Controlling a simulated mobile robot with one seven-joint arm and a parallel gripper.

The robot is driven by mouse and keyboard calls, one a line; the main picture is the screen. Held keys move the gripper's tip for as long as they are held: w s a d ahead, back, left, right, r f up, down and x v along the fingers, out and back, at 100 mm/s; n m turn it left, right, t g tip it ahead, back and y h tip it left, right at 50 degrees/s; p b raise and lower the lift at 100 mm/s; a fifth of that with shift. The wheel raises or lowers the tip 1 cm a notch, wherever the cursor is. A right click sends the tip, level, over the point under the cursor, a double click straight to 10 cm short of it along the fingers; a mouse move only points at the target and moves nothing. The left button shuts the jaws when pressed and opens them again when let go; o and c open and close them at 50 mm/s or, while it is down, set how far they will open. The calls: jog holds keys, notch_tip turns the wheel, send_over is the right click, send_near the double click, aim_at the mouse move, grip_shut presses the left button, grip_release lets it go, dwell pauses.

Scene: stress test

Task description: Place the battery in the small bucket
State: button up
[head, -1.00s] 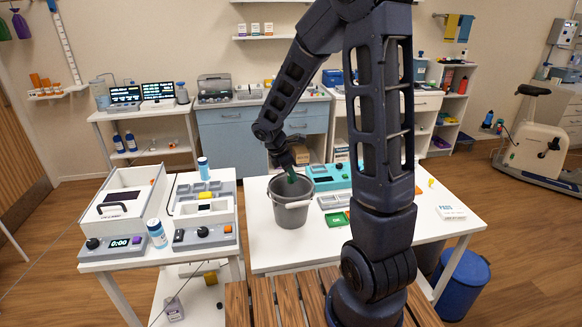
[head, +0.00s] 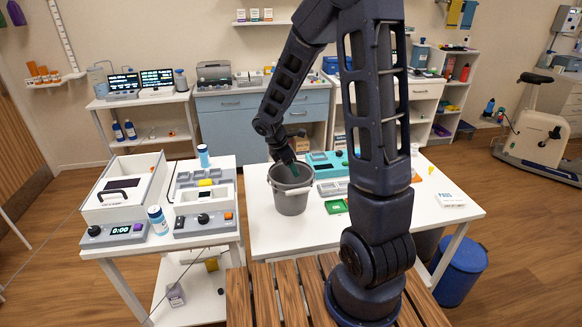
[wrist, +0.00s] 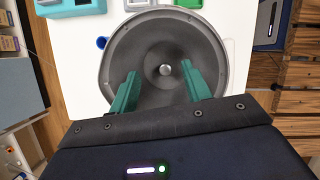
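The small grey bucket (head: 291,202) stands upright on the white table and also shows from above in the wrist view (wrist: 120,45). My gripper (head: 293,168) points down over the bucket's mouth. In the wrist view its two green fingers (wrist: 160,88) are spread apart with nothing clasped between them. A small round silvery thing (wrist: 166,70) shows near the middle of the bucket's floor. It may be the battery seen end-on, but I cannot tell for sure. No other battery is clearly visible.
A teal device (head: 325,163), a grey tray (head: 332,188) and a green card (head: 336,206) lie right of the bucket. A white pad (head: 450,196) lies at the table's right. A white side table (head: 200,245) with lab devices stands at left. My arm hides part of the table.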

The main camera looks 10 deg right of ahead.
dwell(0.5)
notch_tip(320, 180, up, 7)
dwell(0.5)
jog(key=shift+r, duration=0.1)
jog(key=s+d+r+m+t+y, duration=0.2)
jog(key=s+d+r+m, duration=0.3)
jog(key=s+r+m, duration=0.3)
jog(key=s+d+r+m+t+y, duration=0.1)
jog(key=s+d+r+m+y, duration=0.1)
jog(key=s+d+r+m, duration=0.3)
jog(key=shift+s+d+r+m+t+y, duration=0.3)
jog(key=shift+s+r+m, duration=1.15)
jog(key=shift+s+m, duration=2.4)
jog(key=shift+s+a+n, duration=0.1)
jog(key=shift+s+n, duration=0.1)
jog(key=shift+n, duration=0.05)
